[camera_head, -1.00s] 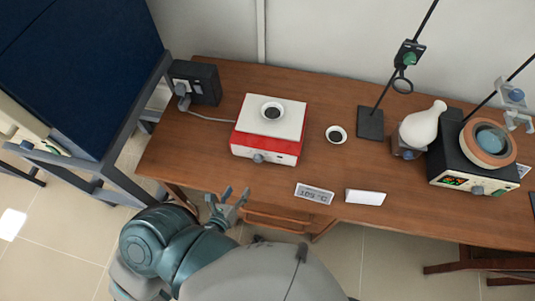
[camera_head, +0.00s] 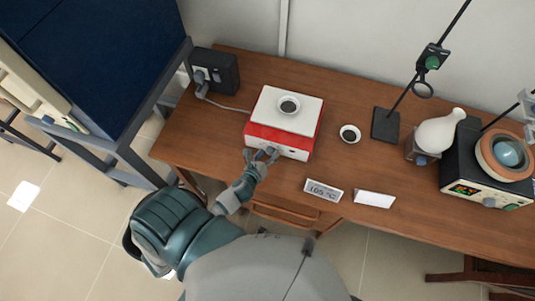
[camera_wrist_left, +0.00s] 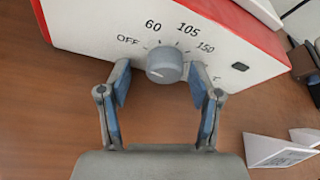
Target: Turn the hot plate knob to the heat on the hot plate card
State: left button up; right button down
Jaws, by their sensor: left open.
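The red and white hot plate (camera_head: 283,120) stands on the table with a small dish (camera_head: 289,105) on top. In the left wrist view its grey knob (camera_wrist_left: 164,66) is on the white front, with OFF, 60, 105 and 150 printed around it. I cannot tell which mark the knob points to. My left gripper (camera_head: 261,155) is open at the front of the hot plate. In the left wrist view its blue-padded fingers stand on either side of the knob, apart from it. The hot plate card (camera_head: 323,190) reads 105 °C. My right gripper is not in view.
A blank-looking white card (camera_head: 374,199) lies beside the hot plate card. A small dish (camera_head: 350,134) and a stand (camera_head: 385,126) are to the right. A heating unit (camera_head: 485,180) stands farther right. A socket box (camera_head: 215,71) is at the back left.

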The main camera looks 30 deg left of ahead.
pick_arm(q)
jog(key=shift+w+d, duration=0.1)
jog(key=shift+d, duration=0.2)
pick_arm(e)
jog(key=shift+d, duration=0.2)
pick_arm(q)
jog(key=shift+c, duration=0.9)
jog(key=c, duration=1)
jog(key=shift+o, duration=0.2)
jog(key=shift+a, duration=0.15)
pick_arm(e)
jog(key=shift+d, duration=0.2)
pick_arm(q)
jog(key=shift+r, duration=0.1)
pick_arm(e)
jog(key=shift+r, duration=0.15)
